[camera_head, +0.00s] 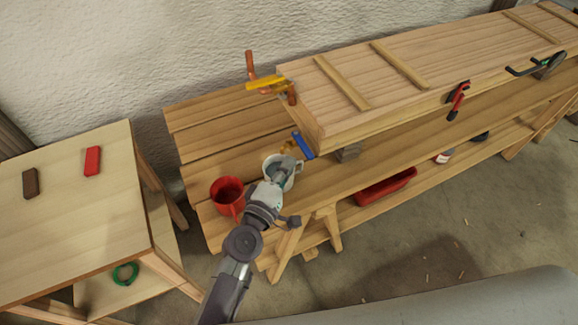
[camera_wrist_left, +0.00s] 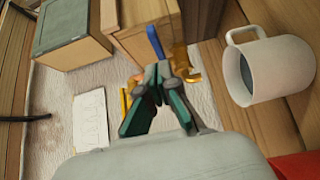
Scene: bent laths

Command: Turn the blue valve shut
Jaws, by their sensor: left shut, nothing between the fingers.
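The blue valve's lever (camera_head: 303,145) slants beside the end of the long wooden box on the bench; its brass body (camera_head: 288,146) is partly hidden by my gripper. In the left wrist view the blue lever (camera_wrist_left: 155,42) stands just beyond the fingertips, with brass (camera_wrist_left: 190,72) beside them. My left gripper (camera_head: 288,163) is shut and empty, close to the lever; I cannot tell whether they touch. It also shows in the left wrist view (camera_wrist_left: 158,74). My right gripper is not in view.
A white mug (camera_wrist_left: 268,72) stands close beside my left gripper, and a red mug (camera_head: 226,194) stands left of it. A yellow lever (camera_head: 265,82) on copper pipe is farther back. Clamps, including a red one (camera_head: 457,100), grip the box.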

